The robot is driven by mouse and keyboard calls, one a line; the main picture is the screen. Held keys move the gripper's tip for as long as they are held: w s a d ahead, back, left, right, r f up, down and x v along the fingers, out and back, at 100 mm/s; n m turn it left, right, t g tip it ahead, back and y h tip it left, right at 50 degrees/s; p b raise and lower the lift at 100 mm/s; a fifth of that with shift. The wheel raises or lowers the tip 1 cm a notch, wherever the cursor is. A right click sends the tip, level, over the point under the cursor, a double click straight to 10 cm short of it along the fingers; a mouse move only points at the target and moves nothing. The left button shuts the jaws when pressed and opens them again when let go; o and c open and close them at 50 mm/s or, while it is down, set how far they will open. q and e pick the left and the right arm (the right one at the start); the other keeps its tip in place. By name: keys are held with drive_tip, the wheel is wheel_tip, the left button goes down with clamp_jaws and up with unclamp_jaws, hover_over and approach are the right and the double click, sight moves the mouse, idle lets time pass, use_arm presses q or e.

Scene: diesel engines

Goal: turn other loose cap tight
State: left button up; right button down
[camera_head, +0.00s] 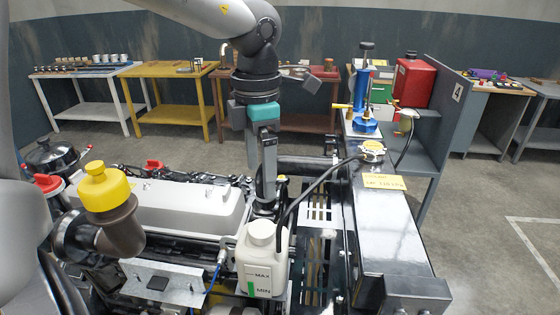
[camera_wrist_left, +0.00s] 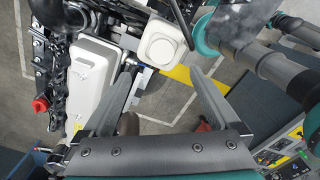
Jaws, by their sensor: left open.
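A white cap (camera_head: 262,229) tops the translucent white reservoir (camera_head: 262,265), which has MAX and MIN marks. In the left wrist view the round cap (camera_wrist_left: 160,45) lies just beyond the fingertips. My left gripper (camera_head: 266,203) points down above and just behind the reservoir. In the left wrist view its two fingers (camera_wrist_left: 163,70) are spread with nothing between them. A yellow cap (camera_head: 105,187) sits on a dark elbow pipe at the left. A metal cap (camera_head: 372,147) sits on the black radiator top at the right. I cannot tell which cap is loose. My right gripper is not seen.
A black hose (camera_head: 312,188) arches from the reservoir toward the metal cap. The pale valve cover (camera_head: 180,203) lies left of the reservoir. Red caps (camera_head: 154,164) (camera_head: 48,183) stand farther left. A blue pump (camera_head: 364,120) stands on the shelf behind.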

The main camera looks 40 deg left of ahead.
use_arm(q)
wheel_tip(320, 180, down, 2)
drive_tip(key=f+b, duration=0.1)
drive_tip(key=b, duration=0.1)
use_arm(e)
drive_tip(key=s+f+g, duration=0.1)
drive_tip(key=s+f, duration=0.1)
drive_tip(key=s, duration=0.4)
use_arm(q)
drive_tip(key=b, duration=0.2)
hover_over(262, 228)
wheel_tip(262, 228, down, 4)
drive_tip(key=shift+r, duration=0.15)
wheel_tip(262, 228, down, 4)
drive_tip(key=shift+f+b, duration=0.1)
drive_tip(key=shift+b, duration=1.3)
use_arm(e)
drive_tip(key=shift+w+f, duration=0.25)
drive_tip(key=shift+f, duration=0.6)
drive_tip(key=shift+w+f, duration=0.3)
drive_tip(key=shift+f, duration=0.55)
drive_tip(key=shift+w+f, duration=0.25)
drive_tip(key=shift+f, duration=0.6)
use_arm(q)
clamp_jaws()
